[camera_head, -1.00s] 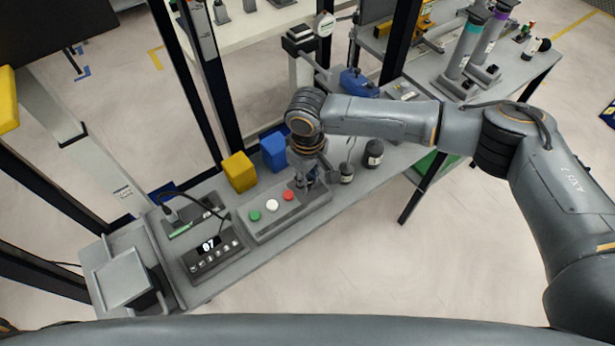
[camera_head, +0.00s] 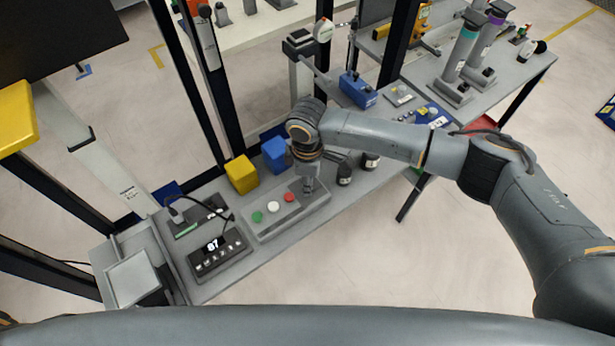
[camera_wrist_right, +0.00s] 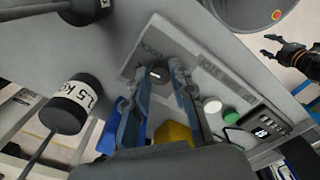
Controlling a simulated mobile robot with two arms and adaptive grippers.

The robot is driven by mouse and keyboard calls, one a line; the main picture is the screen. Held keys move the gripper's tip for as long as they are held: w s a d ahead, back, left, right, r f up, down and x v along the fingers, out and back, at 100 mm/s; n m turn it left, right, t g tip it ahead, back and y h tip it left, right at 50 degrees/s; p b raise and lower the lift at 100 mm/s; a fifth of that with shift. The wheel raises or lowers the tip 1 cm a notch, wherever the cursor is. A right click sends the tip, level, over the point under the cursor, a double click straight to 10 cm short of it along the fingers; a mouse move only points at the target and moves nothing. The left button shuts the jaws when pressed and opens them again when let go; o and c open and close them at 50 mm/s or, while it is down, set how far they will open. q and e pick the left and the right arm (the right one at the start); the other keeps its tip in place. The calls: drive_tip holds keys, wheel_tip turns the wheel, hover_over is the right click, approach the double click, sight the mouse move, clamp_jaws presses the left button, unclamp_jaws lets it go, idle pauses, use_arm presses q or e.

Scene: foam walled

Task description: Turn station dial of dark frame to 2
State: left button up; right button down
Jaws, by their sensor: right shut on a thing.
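The station box (camera_head: 262,232) is a long grey panel on the bench with green, white and red buttons. Its dial (camera_wrist_right: 157,73) is a small dark knob at the panel's end beyond the red button, seen between the fingers in the right wrist view. My right gripper (camera_head: 309,188) points down over that end and is shut on the dial; the gripper hides the knob in the head view. It also shows in the right wrist view (camera_wrist_right: 153,76). The dial's marks are too small to read. My left gripper (camera_wrist_right: 267,46) appears at the right wrist view's upper right, open and empty, away from the panel.
A display unit (camera_head: 220,254) reading about 87 is left of the panel. Yellow (camera_head: 241,174) and blue (camera_head: 274,153) bins stand behind it. Black weights (camera_head: 344,175) are close to the right of my gripper. Dark upright posts (camera_head: 222,105) rise behind the bench.

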drive_tip(key=shift+r+n+p, duration=0.1)
drive_tip(key=shift+n+p, duration=0.35)
drive_tip(key=shift+n, duration=1.85)
drive_tip(key=c, duration=1.4)
unclamp_jaws()
wheel_tip(320, 180, up, 12)
